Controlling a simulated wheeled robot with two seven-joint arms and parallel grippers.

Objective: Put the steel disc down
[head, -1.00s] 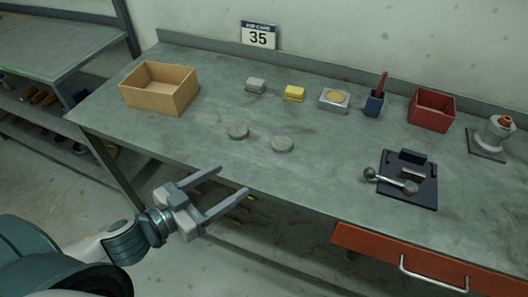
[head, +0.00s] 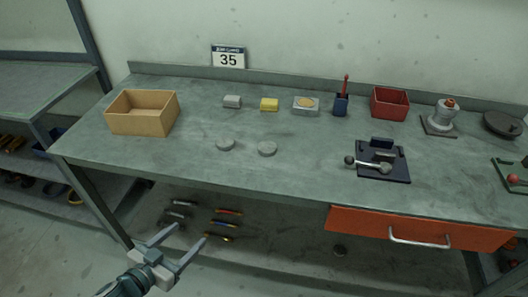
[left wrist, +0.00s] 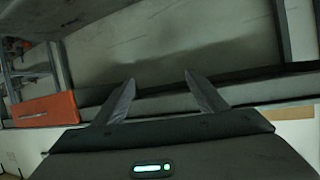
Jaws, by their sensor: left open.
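My right gripper is not in view.
Bench top around the discs is clear.

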